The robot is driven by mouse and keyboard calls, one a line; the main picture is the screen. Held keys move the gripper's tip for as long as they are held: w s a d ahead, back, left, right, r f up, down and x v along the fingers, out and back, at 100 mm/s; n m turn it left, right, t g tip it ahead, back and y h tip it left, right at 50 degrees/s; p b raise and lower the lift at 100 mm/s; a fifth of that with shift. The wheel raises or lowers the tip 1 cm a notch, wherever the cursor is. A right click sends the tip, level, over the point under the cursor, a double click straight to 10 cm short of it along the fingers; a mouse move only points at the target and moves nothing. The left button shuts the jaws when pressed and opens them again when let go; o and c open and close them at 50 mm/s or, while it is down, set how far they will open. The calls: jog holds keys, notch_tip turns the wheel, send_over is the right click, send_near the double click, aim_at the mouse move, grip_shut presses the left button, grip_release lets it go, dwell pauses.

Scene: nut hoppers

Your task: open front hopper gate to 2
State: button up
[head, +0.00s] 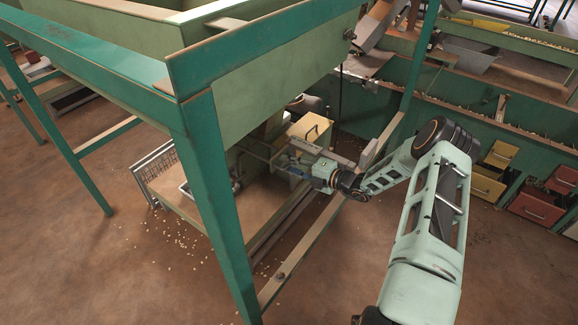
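A large green hopper (270,75) stands in a teal metal frame and fills the upper middle of the head view. My arm reaches in from the right, under the hopper's right side. My gripper (290,163) points left among small metal parts below the hopper, close to a yellow box-like part (310,129) with a handle. The fingers are small and partly mixed with those parts, so I cannot tell whether they touch anything or are open. The gate's setting and any number marks cannot be read; the frame and hopper hide part of that area.
A teal frame leg (213,190) stands left of my gripper. A wooden platform (190,205) and rails lie below. A green bench with yellow drawers (487,185) and a red drawer (537,207) stands right. Nuts lie scattered on the floor at left.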

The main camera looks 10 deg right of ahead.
grip_shut()
dwell(0.3)
jog(key=shift+f+p+v, duration=0.25)
jog(key=shift+p+v, duration=0.05)
jog(key=shift+v, duration=0.95)
jog(key=shift+f+p+v, duration=0.25)
jog(key=shift+p+v, duration=0.05)
jog(key=shift+v, duration=0.9)
jog(key=shift+s, duration=0.1)
grip_release()
jog(key=shift+d, duration=0.15)
jog(key=v, duration=1.2)
